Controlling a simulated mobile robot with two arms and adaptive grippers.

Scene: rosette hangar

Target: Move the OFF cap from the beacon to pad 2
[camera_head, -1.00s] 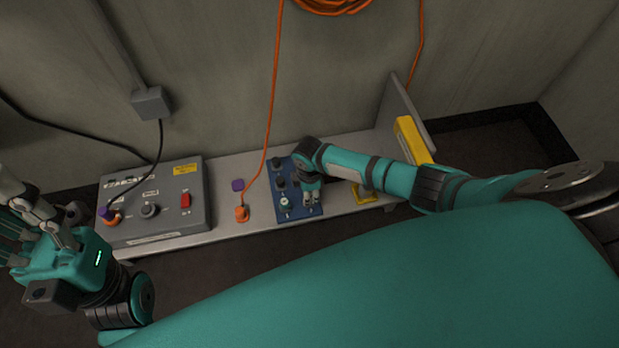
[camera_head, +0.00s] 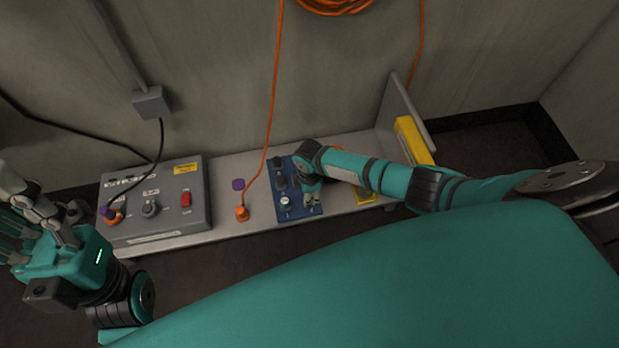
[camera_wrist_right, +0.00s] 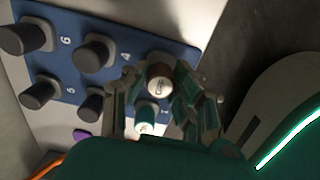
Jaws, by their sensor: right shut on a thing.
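My right gripper (camera_wrist_right: 163,98) is shut on a cap (camera_wrist_right: 159,82) with a pale top and dark lettering that I cannot read surely. In the head view the right gripper (camera_head: 311,199) is over the right front of the blue numbered board (camera_head: 298,211), and it hides the held cap. I cannot tell whether the cap touches the board. A second cap (camera_wrist_right: 147,116), pale-topped with green sides, stands on the board beside it; it also shows in the head view (camera_head: 285,203). The beacon is not clearly identifiable. My left gripper (camera_head: 35,222) is open and empty at the far left.
Several dark knobs (camera_wrist_right: 95,52) stand on the board. A grey control box (camera_head: 165,215) with a red switch is at left. An orange plug (camera_head: 242,212) with its cord is between box and board. A yellow block (camera_head: 413,140) and upright panel (camera_head: 408,105) are at right.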

